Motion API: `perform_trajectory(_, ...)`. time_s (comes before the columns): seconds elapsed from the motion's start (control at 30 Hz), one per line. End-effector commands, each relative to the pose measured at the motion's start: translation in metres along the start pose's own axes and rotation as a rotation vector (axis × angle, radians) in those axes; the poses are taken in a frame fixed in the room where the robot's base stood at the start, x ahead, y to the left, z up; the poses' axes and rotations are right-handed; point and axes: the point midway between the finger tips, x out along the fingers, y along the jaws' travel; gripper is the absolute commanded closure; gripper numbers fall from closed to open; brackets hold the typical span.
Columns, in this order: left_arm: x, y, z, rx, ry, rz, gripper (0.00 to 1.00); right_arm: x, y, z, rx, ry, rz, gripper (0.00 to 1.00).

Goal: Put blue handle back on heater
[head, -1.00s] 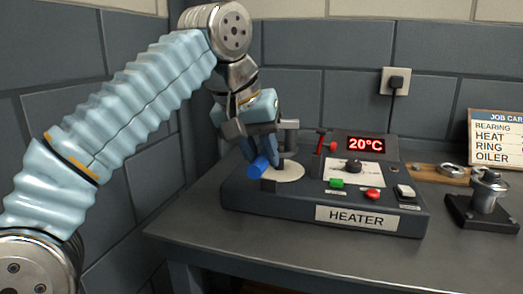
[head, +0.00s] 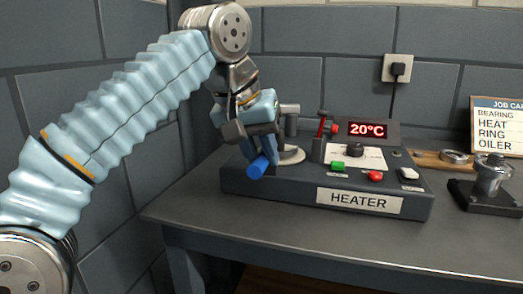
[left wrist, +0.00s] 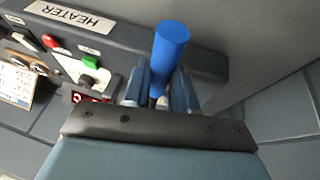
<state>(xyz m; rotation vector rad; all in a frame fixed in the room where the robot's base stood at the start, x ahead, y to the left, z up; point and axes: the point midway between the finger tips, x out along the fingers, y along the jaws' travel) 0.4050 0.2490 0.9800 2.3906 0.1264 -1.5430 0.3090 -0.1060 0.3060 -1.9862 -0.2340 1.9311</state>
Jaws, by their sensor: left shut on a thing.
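The blue handle (head: 258,167) is a short blue cylinder at the left end of the heater (head: 285,187), a dark box with a white HEATER label. My left gripper (head: 257,150) is shut on the handle, which juts out below the fingers, in front of the heater's front edge in the head view. In the left wrist view, the blue handle (left wrist: 171,45) stands out between the two fingers (left wrist: 158,85). A pale round plate (head: 291,156) and a grey post (head: 290,120) lie just right of the gripper. Whether the handle touches the heater cannot be told. My right gripper is out of view.
The heater has a red lever (head: 321,123), a 20°C display (head: 367,130), a black knob (head: 354,150) and green, red and white buttons. A metal oiler-like part (head: 490,178) and a wooden board (head: 430,160) stand right. The bench front (head: 300,238) is clear.

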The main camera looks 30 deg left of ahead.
Motion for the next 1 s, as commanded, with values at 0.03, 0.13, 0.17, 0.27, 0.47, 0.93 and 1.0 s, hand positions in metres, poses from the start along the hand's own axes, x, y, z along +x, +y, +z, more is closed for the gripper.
perform_trajectory(0.03, -0.0005, 0.0, -0.0001, 0.0, 0.003, 0.002, 1.0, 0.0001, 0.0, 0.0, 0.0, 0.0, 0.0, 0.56)
perform_trajectory(0.13, -0.0008, 0.0002, -0.0003, 0.0, 0.003, 0.002, 1.0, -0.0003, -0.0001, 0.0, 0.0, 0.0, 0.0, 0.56)
perform_trajectory(0.17, -0.0008, 0.0002, -0.0003, 0.0, 0.003, 0.002, 1.0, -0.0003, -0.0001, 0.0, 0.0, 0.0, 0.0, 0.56)
perform_trajectory(0.27, -0.0008, 0.0002, -0.0003, 0.0, 0.003, 0.002, 1.0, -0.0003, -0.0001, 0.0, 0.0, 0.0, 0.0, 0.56)
perform_trajectory(0.47, -0.0007, 0.0002, -0.0003, 0.0, 0.002, 0.001, 1.0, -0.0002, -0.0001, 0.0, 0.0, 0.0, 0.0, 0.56)
perform_trajectory(0.93, 0.0018, -0.0003, 0.0007, 0.0, 0.002, 0.001, 0.51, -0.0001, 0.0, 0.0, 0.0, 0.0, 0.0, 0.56)
perform_trajectory(1.0, 0.0019, -0.0003, 0.0008, 0.0, 0.002, 0.001, 0.44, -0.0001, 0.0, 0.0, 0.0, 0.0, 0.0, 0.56)
